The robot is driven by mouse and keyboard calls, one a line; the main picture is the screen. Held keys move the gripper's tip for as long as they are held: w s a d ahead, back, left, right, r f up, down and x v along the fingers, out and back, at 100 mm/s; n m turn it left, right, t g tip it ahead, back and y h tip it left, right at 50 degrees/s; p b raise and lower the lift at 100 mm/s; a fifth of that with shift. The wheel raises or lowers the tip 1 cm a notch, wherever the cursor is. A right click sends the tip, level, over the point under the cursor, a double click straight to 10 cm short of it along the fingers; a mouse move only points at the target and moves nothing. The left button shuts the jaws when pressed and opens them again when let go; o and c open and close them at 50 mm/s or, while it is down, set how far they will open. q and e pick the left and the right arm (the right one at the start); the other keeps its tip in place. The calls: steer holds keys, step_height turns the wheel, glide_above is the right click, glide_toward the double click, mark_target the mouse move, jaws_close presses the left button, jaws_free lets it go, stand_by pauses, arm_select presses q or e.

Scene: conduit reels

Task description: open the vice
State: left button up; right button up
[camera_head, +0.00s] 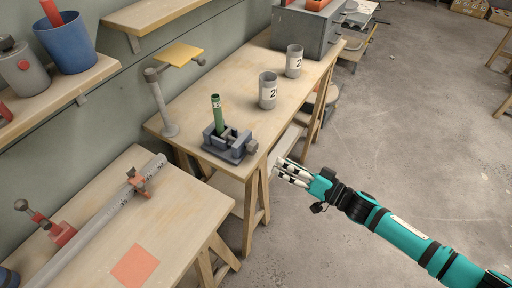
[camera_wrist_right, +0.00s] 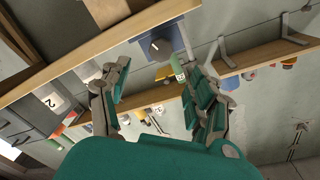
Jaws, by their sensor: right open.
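The blue-grey vice (camera_head: 228,148) sits on the near end of the wooden workbench, close to its edge. A green tube (camera_head: 217,112) stands upright in the vice, between its jaws as far as I can tell. The vice's screw end (camera_head: 247,143) faces right, towards my gripper. My right gripper (camera_head: 281,170) is open and empty, just off the bench edge, right of and apart from the vice. In the right wrist view the vice (camera_wrist_right: 170,37) and the tube (camera_wrist_right: 178,66) show beyond the open fingers. My left gripper is out of view.
Two grey cups marked 2 (camera_head: 268,92) stand farther back on the bench (camera_head: 197,105). A yellow-topped post (camera_head: 162,105) stands left of the vice. A lower table (camera_head: 185,215) holds a ruled rail (camera_head: 100,210) and an orange square.

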mark_target(256, 150)
steer(key=x, duration=0.9)
steer(key=shift+w+a, duration=0.2)
steer(key=shift+a, duration=0.1)
steer(key=shift+w+a, duration=0.25)
steer(key=shift+a, duration=0.1)
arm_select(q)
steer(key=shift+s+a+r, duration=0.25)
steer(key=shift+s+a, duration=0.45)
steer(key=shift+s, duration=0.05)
arm_select(e)
steer(key=shift+c, duration=0.9)
steer(key=c, duration=1)
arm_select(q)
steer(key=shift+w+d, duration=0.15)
arm_select(e)
steer(key=shift+o, duration=0.2)
steer(key=shift+n, duration=0.3)
